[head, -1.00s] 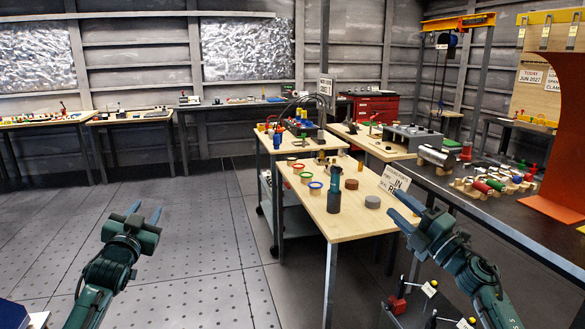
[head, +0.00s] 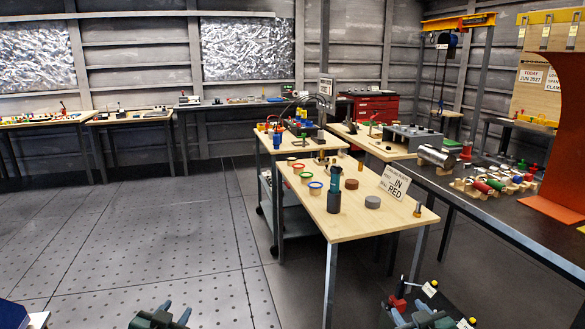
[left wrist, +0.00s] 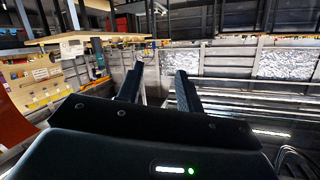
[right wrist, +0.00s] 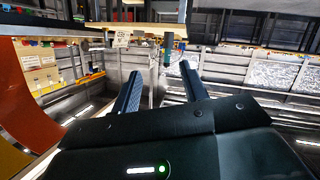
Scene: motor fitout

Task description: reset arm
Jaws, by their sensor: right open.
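My left gripper (head: 175,311) is at the bottom edge of the head view, over the floor, with only its top part in frame. In the left wrist view its two fingers (left wrist: 160,72) stand apart with nothing between them. Most of both arms is out of the head view.
A dark green-blue cylinder (head: 334,202), several coloured rings and an "IN RED" sign (head: 395,182) stand on the near table. A low rack with small labelled parts (head: 430,290) is beside my right gripper. A dark bench (head: 510,218) stands right. The left floor is clear.

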